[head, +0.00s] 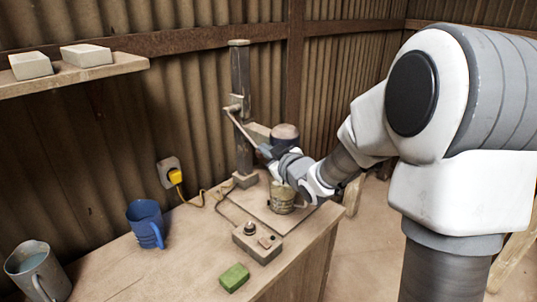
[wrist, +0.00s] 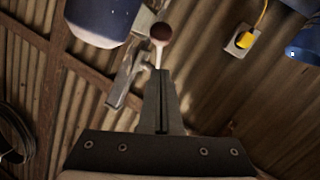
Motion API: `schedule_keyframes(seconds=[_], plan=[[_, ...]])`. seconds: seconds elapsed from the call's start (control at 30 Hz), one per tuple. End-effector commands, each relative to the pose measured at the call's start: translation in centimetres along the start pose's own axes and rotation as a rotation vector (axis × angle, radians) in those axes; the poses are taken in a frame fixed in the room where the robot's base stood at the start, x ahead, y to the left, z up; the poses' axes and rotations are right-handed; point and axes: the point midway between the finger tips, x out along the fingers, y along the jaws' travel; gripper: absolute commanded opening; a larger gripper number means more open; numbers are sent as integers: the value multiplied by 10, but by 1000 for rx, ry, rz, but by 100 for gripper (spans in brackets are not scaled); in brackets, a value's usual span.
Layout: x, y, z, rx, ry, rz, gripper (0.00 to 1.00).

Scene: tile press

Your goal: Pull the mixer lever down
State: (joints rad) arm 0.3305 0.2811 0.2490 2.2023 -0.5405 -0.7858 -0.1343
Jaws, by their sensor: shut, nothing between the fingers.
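The mixer (head: 241,75) stands at the back of the bench, with an upright column and a rounded motor head (head: 285,132). Its lever (head: 240,126) is a thin rod slanting down to the right from the column toward my gripper (head: 265,152). The wrist view shows the lever's pale rod (wrist: 158,54) and round red-brown knob (wrist: 162,31) just past the fingertips. My gripper (wrist: 161,74) is shut and empty. Whether it touches the lever, I cannot tell. A can (head: 281,197) stands under the motor head, partly hidden by my arm.
A control box (head: 257,243) and a green block (head: 234,277) are on the bench's front part. A blue mug (head: 146,222) and a grey jug (head: 36,270) stand left. A yellow plug (head: 175,176) is on the wall. A shelf (head: 110,70) holds two pale blocks.

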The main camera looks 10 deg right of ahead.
Motion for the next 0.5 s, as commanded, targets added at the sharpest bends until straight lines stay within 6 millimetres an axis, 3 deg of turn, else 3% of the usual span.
schedule_keyframes(seconds=[0.2, 0.5], plan=[[-51, 0, 4, -1, -1, 4, 0], [-93, -2, 7, -1, 0, 2, 0]])
